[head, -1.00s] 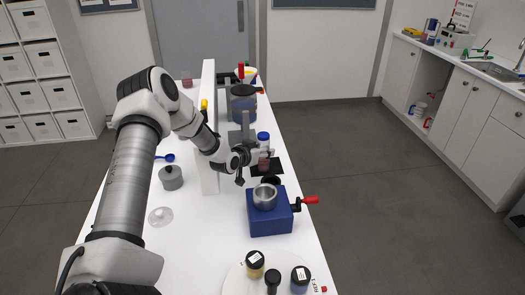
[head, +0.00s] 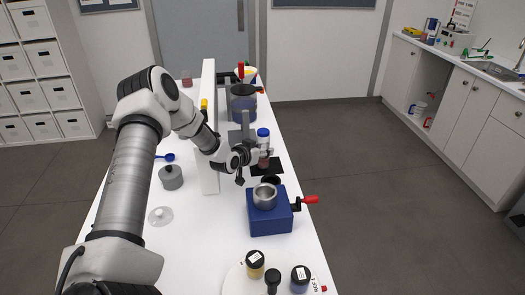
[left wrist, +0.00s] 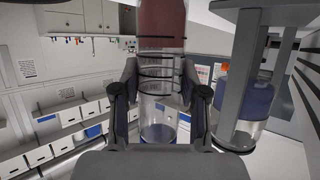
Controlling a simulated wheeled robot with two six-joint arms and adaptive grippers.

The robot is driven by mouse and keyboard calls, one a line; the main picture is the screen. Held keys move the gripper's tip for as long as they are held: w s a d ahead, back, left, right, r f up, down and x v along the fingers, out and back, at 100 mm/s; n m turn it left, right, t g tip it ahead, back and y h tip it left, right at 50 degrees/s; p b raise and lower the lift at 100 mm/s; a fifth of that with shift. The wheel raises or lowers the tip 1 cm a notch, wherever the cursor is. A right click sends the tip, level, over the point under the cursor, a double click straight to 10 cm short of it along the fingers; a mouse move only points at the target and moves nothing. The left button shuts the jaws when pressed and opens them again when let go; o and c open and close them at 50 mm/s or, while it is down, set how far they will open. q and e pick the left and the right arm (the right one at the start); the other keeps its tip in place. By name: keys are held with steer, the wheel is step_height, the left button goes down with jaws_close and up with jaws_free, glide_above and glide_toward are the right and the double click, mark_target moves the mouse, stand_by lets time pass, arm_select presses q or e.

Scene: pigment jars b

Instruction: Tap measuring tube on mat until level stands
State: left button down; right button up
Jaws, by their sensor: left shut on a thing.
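The measuring tube (head: 263,162) stands upright over the black mat (head: 275,171), with a blue cap on top and reddish powder in its lower part. My left gripper (head: 264,151) is shut around the tube's middle. In the left wrist view, which looks upside down, the clear tube (left wrist: 161,60) runs between the two fingers of the gripper (left wrist: 159,85), with dark bands and the red powder towards the top of the picture. Whether the powder's surface is level is too small to tell. The tube's foot seems just above the mat. My right gripper is not in view.
A blue box with a metal cup (head: 270,217) and red-handled crank stands in front of the mat. A white divider (head: 209,170) runs along the left. A large blue-filled jar (head: 243,105) is behind.

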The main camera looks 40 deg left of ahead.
arm_select(q)
steer(key=c, duration=0.9)
jaws_free()
steer(key=shift+c, duration=0.2)
steer(key=shift+f, duration=0.1)
steer(key=shift+f+b, duration=0.6)
steer(key=shift+f, duration=0.05)
steer(key=shift+r, duration=0.1)
jaws_close()
steer(key=shift+r+p, duration=0.55)
